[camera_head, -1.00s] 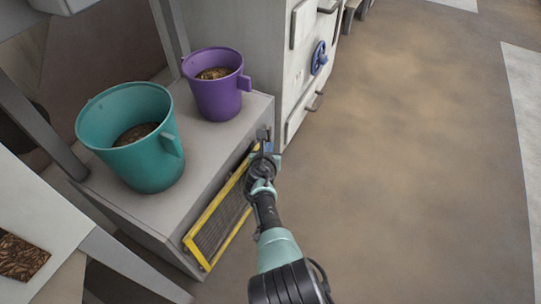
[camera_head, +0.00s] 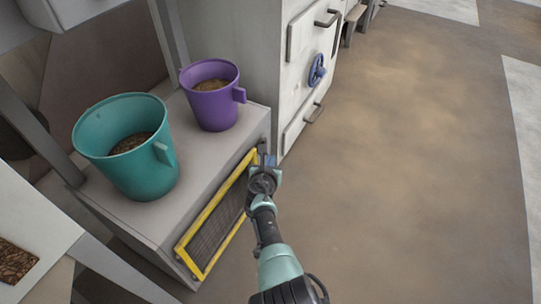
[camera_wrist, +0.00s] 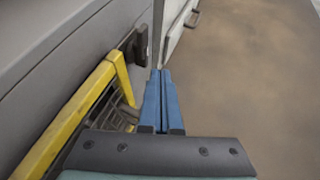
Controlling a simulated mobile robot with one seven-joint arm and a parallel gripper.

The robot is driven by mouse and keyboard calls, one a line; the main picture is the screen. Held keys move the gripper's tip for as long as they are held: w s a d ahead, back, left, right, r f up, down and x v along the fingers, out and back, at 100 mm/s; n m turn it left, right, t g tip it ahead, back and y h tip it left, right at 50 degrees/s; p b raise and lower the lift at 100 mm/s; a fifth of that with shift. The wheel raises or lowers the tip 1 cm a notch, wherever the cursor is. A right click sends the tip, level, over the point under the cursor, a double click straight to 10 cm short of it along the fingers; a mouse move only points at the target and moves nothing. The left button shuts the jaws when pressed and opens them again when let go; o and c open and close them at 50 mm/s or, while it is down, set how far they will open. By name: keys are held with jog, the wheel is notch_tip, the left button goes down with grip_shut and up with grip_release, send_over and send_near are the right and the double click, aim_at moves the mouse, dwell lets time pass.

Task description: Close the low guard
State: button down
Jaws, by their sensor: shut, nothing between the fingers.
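The low guard is a yellow frame (camera_head: 205,214) with dark mesh, low on the front of the grey cabinet (camera_head: 150,218). Its far edge sits close to the cabinet face, but a gap shows behind the frame (camera_wrist: 78,112) in the wrist view. My gripper (camera_head: 266,160) is at the guard's far end. In the wrist view its blue fingers (camera_wrist: 163,100) are together and empty, just right of the yellow frame. I cannot tell whether they touch it. A dark catch or bracket (camera_wrist: 135,47) is on the cabinet face beyond the frame.
A teal bucket (camera_head: 150,182) and a purple bucket (camera_head: 214,105), both with pellets, stand on the cabinet top. A white cabinet with a blue handwheel (camera_head: 317,70) and handles is beyond. The floor (camera_head: 410,170) to the right is clear.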

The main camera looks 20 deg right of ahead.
jog(key=s+d+r+p, duration=0.5)
jog(key=s+p, duration=0.2)
jog(key=p, duration=0.2)
jog(key=shift+s+d, duration=0.15)
